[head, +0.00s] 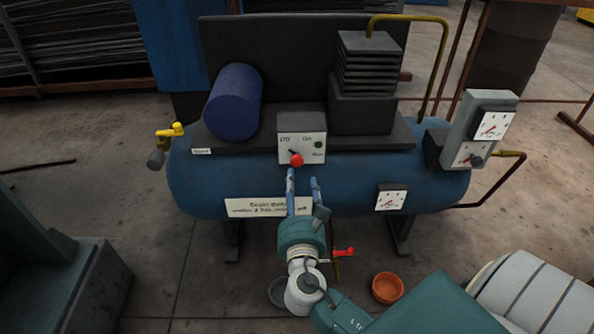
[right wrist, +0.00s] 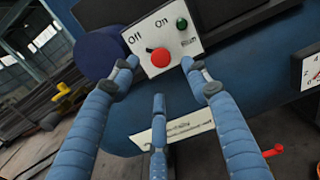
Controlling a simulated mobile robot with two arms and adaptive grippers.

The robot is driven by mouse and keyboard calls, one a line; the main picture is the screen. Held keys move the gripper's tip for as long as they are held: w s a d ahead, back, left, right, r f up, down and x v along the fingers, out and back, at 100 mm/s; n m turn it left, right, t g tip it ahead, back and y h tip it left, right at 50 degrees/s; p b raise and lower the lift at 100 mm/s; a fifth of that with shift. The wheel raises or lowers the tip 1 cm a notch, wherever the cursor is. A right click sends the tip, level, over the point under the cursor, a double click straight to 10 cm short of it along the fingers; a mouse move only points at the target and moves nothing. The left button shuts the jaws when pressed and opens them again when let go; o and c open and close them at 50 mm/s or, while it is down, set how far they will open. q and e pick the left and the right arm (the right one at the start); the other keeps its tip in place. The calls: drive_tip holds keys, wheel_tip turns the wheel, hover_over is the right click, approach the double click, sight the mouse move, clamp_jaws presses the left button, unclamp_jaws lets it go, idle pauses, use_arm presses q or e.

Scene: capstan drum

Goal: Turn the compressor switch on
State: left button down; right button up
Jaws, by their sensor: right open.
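The compressor switch is a red knob (head: 296,160) on a pale panel (head: 315,147) marked Off and On, on the front of the blue compressor tank (head: 350,170). In the right wrist view the red knob (right wrist: 160,57) shows clearly, with a small pointer towards Off. A green lamp (right wrist: 181,24) marked Run sits at the panel's right. My right gripper (head: 302,178) is just in front of and below the panel. Its blue fingers (right wrist: 159,66) are spread, one on each side of the knob, with a third below; contact is not visible. My left gripper is not in view.
Gauges (head: 491,125) stand at the tank's right end, with another gauge (head: 391,200) on its front. A yellow-handled valve (head: 170,130) is at the left end. A red valve handle (head: 344,252) hangs below the tank. An orange bowl (head: 387,287) stands on the floor.

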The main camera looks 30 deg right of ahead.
sight(297, 162)
drive_tip(key=b+x, duration=0.1)
drive_tip(key=x, duration=0.9)
drive_tip(key=shift+w, duration=0.2)
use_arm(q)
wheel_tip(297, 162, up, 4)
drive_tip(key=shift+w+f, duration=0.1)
use_arm(e)
drive_tip(key=c, duration=1.1)
